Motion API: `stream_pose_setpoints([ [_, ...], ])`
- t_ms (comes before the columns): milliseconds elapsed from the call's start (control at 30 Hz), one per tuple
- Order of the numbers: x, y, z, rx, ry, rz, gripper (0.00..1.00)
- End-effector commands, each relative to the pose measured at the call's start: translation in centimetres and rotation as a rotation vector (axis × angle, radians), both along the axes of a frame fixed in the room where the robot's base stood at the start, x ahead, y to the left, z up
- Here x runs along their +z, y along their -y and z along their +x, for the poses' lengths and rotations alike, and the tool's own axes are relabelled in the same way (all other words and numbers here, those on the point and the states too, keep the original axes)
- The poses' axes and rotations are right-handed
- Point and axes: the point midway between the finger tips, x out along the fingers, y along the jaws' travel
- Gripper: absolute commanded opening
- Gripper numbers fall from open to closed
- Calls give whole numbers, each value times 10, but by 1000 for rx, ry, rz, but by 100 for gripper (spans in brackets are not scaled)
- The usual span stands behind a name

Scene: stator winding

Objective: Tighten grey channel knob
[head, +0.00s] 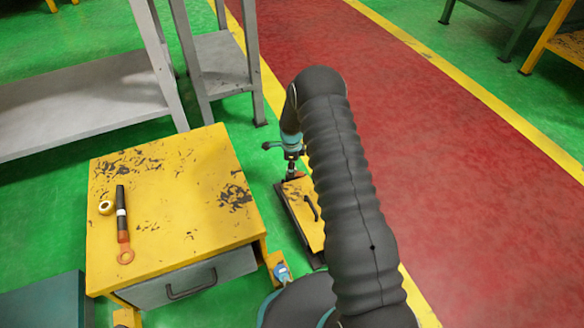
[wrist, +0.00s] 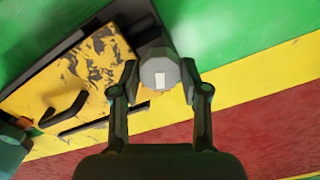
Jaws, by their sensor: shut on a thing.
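The grey channel knob (wrist: 160,74) shows in the wrist view as a round grey cap with a white mark on its face. It sits at the edge of a yellow, worn panel (wrist: 85,72) with a black handle. My gripper (wrist: 161,84) has one finger on each side of the knob and is shut on it. In the head view my gripper (head: 291,168) is at the far end of the same yellow panel (head: 301,196). The knob is too small and covered to make out there.
A yellow cabinet (head: 170,230) stands to the left. On it lie a dark-handled tool with an orange ring end (head: 122,225) and a brass ring (head: 105,208). Grey metal shelving (head: 90,105) stands behind. The red walkway (head: 450,180) on the right is clear.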

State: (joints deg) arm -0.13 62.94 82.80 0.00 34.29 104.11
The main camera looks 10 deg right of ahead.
Motion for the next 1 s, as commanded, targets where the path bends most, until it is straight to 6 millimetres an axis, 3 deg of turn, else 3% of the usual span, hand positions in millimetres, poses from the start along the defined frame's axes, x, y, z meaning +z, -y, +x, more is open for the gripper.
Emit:
stream_pose_setpoints([
  [1000, 4, 0, 2, -897, 2, 0, 10],
])
